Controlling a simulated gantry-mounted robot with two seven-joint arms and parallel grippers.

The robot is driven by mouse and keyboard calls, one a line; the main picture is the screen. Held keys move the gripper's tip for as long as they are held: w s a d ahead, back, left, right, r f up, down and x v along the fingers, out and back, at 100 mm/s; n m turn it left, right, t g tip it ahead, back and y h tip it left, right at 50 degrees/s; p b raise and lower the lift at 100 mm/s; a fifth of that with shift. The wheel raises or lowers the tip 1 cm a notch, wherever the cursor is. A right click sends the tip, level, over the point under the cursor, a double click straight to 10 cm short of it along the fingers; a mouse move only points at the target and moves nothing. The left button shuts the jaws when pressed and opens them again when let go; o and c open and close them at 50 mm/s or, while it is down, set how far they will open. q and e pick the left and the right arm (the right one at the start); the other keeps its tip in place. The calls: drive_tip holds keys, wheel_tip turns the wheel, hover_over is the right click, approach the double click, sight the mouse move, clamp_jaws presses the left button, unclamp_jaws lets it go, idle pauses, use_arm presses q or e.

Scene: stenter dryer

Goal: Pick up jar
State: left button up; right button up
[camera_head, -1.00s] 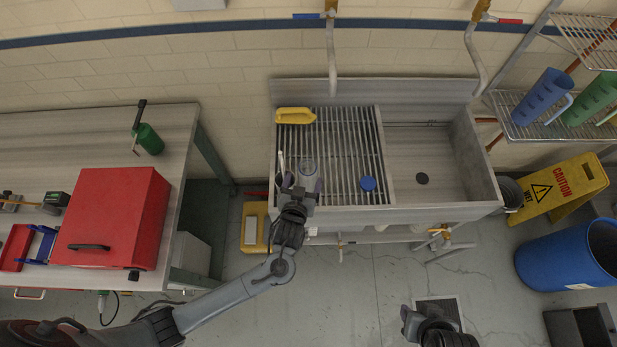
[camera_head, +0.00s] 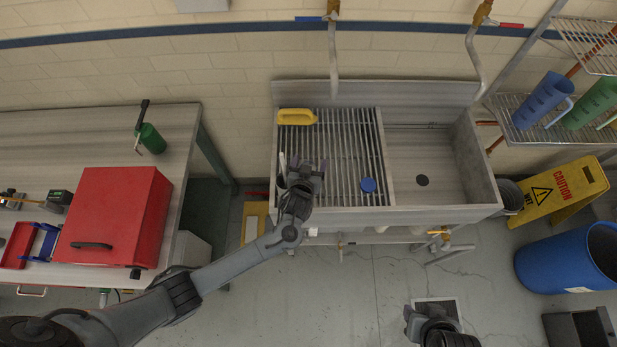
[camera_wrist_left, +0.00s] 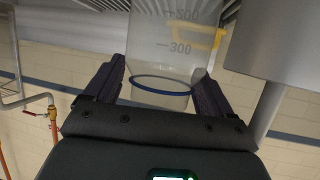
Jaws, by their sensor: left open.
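A clear jar (camera_wrist_left: 172,45) with grey volume marks and a blue ring shows in the left wrist view. It stands between the two dark fingers of my left gripper (camera_head: 306,165), which is open, with a finger on each side. I cannot tell whether either finger touches the jar. In the head view my left gripper is over the left part of the slatted rack and hides the jar. My right gripper (camera_head: 415,318) is at the bottom of the head view, away from the sink, and its fingers are not clear.
The rack (camera_head: 345,150) covers the left side of the steel sink (camera_head: 435,165). A yellow-handled item (camera_head: 296,116) lies at its back, and a round blue thing (camera_head: 368,185) sits to the right. A red box (camera_head: 115,218) stands on the left table.

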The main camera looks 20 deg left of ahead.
use_arm(q)
drive_tip(key=c, duration=1.4)
drive_tip(key=shift+r, duration=0.1)
